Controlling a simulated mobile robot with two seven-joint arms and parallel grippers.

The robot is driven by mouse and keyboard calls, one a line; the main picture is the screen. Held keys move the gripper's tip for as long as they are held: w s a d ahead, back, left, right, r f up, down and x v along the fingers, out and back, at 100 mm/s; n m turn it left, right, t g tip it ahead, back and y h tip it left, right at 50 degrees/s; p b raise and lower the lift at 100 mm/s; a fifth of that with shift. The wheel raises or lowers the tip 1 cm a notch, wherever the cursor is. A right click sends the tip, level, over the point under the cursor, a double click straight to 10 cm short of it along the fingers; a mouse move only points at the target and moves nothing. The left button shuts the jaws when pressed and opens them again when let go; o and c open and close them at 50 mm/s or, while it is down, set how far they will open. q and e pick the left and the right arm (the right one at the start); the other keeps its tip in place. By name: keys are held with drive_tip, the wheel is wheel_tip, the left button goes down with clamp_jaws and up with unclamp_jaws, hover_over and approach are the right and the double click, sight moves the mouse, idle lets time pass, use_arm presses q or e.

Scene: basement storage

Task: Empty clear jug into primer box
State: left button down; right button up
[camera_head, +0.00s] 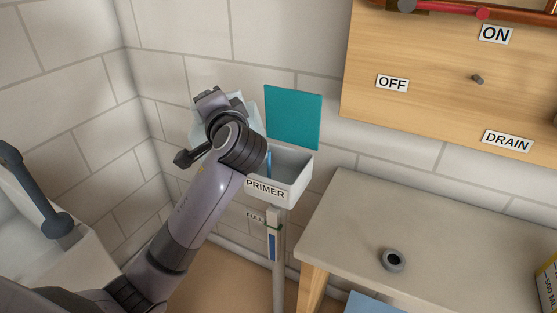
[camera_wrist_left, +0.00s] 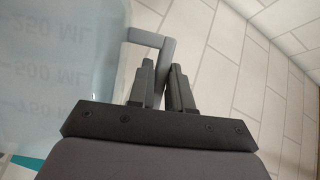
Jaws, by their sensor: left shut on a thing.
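The clear jug (camera_head: 199,122) is pale and see-through, mostly hidden behind my left gripper in the head view. In the left wrist view the jug (camera_wrist_left: 55,75) fills the left side, with 250, 500 and 750 ML marks. My left gripper (camera_wrist_left: 172,75) is shut on its grey handle (camera_wrist_left: 150,38). In the head view the gripper (camera_head: 208,98) and jug are at the upper left of the primer box (camera_head: 290,186). The box is white, open-topped and labelled PRIMER. I cannot tell the jug's tilt or how much liquid it holds. My right gripper is not in view.
A teal panel (camera_head: 293,117) stands behind the box. Below the box is a gauge (camera_head: 272,235) with a blue column and FULL label. A grey-topped table (camera_head: 440,225) with a dark ring (camera_head: 393,260) is at right. A pale basin (camera_head: 75,265) is at left.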

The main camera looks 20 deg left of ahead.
use_arm(q)
drive_tip(key=shift+w+d+r+p, duration=0.2)
drive_tip(key=shift+d+r+p, duration=0.15)
drive_tip(key=shift+d+p, duration=0.1)
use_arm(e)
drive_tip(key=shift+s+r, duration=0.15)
use_arm(q)
drive_tip(key=shift+w+d+r+m+p, duration=0.35)
drive_tip(key=shift+d+r+m+p, duration=0.1)
drive_tip(key=shift+d+m+p, duration=0.3)
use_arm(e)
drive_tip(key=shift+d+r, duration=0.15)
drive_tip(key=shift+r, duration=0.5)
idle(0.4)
use_arm(q)
drive_tip(key=shift+w+d+r+y, duration=0.1)
drive_tip(key=shift+d+y, duration=0.1)
drive_tip(key=shift+y, duration=0.1)
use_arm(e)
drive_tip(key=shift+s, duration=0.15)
use_arm(q)
drive_tip(key=shift+w+d+r+m+t+p, duration=0.2)
drive_tip(key=shift+w+d+r+m+p, duration=0.1)
drive_tip(key=shift+d+m+p, duration=0.3)
drive_tip(key=shift+w+d+r+m+t+p, duration=0.15)
drive_tip(key=shift+d+r+m+t+p, duration=0.15)
drive_tip(key=shift+p, duration=0.35)
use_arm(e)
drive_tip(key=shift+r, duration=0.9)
